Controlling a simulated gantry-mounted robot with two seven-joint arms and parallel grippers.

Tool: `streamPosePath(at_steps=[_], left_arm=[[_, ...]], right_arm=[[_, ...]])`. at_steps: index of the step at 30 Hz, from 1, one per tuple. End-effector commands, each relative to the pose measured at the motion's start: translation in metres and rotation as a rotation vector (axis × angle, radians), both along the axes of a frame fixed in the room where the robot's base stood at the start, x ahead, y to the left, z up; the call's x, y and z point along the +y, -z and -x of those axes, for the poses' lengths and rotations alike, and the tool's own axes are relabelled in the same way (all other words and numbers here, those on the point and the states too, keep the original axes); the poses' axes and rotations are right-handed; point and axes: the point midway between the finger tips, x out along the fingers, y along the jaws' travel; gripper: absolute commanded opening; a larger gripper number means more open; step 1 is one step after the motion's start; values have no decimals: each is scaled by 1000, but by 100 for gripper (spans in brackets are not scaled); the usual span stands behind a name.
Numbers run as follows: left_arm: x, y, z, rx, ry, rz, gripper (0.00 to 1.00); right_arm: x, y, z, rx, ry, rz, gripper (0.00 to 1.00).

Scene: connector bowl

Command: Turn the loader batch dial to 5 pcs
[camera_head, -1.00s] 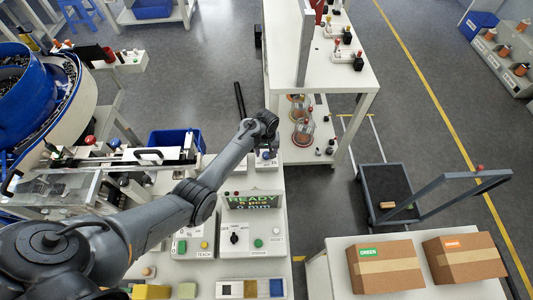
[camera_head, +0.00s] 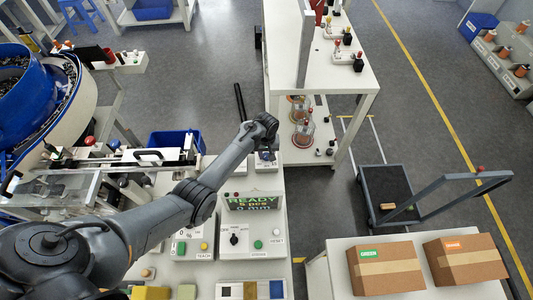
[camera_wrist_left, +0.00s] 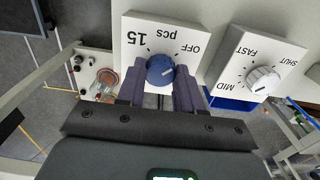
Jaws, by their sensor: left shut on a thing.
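The blue batch dial (camera_wrist_left: 160,70) sits on a white panel (camera_wrist_left: 140,28) marked "15", "pcs" and "OFF", which read upside down in the left wrist view. My left gripper (camera_wrist_left: 160,84) has one finger on each side of the dial and is shut on it. I cannot tell clearly which mark the dial points at. In the head view my left gripper (camera_head: 265,150) is over the small panel behind the display, and its wrist hides much of the dial. The green display (camera_head: 252,202) reads "READY" and "5 pcs". My right gripper is not in view.
A white knob (camera_wrist_left: 263,80) on a "FAST", "MID", "SHUT" panel is beside the dial. A control box with a black selector (camera_head: 234,239) and a green button (camera_head: 258,244) is in front of the display. A blue bin (camera_head: 175,142) stands to the left.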

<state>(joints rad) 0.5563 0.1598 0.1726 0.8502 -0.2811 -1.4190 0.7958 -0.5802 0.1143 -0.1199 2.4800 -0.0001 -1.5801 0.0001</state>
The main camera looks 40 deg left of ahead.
Motion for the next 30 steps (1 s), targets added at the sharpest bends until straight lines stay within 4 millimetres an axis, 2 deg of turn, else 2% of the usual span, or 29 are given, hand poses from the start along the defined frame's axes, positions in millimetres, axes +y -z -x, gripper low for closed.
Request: streamPosePath(at_steps=[11, 30], left_arm=[[0, -3, 0, 2, 146, 0, 5], [1, -1, 0, 3, 735, 0, 5]], right_arm=[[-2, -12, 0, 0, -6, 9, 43], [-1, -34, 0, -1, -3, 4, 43]])
